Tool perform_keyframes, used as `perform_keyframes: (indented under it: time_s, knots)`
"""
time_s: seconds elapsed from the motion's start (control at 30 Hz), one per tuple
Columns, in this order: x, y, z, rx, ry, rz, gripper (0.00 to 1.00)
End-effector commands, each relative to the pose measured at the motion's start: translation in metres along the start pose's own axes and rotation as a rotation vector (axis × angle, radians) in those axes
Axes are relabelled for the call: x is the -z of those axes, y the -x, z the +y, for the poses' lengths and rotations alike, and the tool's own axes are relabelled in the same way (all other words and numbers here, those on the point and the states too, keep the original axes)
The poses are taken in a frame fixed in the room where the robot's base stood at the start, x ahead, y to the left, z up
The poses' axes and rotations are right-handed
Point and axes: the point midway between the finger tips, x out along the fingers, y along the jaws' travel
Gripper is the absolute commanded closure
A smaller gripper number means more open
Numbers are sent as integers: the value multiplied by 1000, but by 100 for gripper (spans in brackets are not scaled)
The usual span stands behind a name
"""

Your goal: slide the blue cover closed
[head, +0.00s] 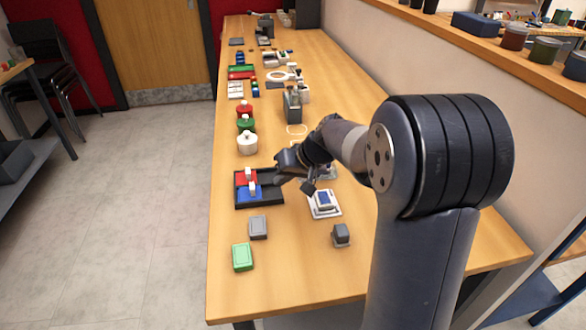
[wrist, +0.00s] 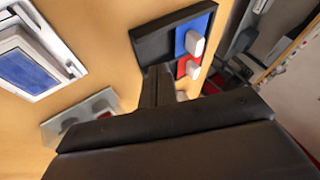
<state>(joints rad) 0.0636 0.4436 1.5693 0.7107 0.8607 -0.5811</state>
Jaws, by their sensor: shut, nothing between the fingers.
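A shallow black tray (head: 270,197) stands near the table's left edge in the head view. The blue cover (head: 243,193), with a white handle, lies at the tray's left side. A red cover (head: 240,178) with a like handle lies beside it, farther back. The tray's right part is bare and dark. In the wrist view the blue cover (wrist: 206,22) and red cover (wrist: 181,68) are at the right of the tray (wrist: 157,40). My gripper (head: 280,173) is shut and empty by the tray's right side; its fingers (wrist: 158,72) hide part of the tray. I cannot tell whether they touch it.
A white device with a blue panel (head: 324,199) stands right of the tray. A grey box (head: 258,227), a green box (head: 242,257) and a dark block (head: 341,235) are nearer. White (head: 247,143), green and red lidded pots stand behind the tray.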

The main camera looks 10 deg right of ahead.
Motion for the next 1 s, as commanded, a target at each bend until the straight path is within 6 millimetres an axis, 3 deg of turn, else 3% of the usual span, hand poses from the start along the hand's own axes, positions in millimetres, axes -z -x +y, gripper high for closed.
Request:
perform_keyframes:
  time_s: [0.07, 0.3, 0.8, 1.0]
  knots:
    - [-1, -18, 0, 0, 0, -5, 100]
    - [0, -28, -30, -1, 2, -1, 100]
    - [-1, -32, -37, -2, 1, -1, 100]
    - [-1, -43, -54, 0, 3, -1, 100]
